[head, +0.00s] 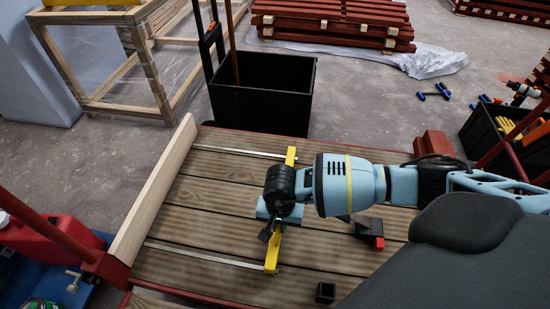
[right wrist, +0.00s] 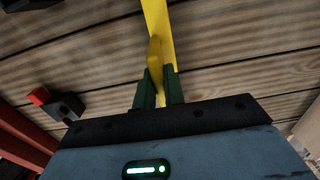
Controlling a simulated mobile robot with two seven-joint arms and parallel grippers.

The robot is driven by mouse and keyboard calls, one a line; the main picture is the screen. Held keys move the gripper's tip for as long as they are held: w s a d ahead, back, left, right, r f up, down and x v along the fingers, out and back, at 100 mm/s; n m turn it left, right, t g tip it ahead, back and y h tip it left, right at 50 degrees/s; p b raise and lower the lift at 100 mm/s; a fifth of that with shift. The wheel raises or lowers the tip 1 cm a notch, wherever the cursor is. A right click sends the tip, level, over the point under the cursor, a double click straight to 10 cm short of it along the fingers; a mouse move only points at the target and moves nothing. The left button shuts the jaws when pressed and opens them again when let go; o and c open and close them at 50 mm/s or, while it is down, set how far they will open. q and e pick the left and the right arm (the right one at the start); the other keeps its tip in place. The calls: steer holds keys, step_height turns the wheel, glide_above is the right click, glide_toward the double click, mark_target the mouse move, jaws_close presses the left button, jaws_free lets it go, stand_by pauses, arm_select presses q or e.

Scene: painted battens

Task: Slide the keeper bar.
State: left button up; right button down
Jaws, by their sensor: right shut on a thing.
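The yellow keeper bar (head: 274,252) lies across the plank deck, its ends at two thin metal rails (head: 237,152). It also shows in the right wrist view (right wrist: 158,22), with a raised yellow grip on it. My right gripper (right wrist: 160,88) is shut on this grip, with one green finger on each side. In the head view my right wrist hides the middle of the bar. A pale upright batten (head: 154,190) stands along the deck's left edge, apart from the bar. My left gripper is not in view.
The deck (head: 205,204) between bar and batten is clear. A black block with a red end (head: 370,235) and a small black block (head: 325,292) sit right of the bar. A black bin (head: 262,95) stands behind the deck, a red can (head: 48,240) to the left.

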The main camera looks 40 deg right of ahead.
steer(key=c, duration=1.5)
jaws_free()
steer(key=shift+s+d, duration=0.25)
steer(key=shift+d, duration=0.05)
steer(key=shift+w+a, duration=0.1)
steer(key=shift+r, duration=0.4)
step_height(320, 180, up, 7)
steer(key=p, duration=0.2)
steer(key=shift+p, duration=0.4)
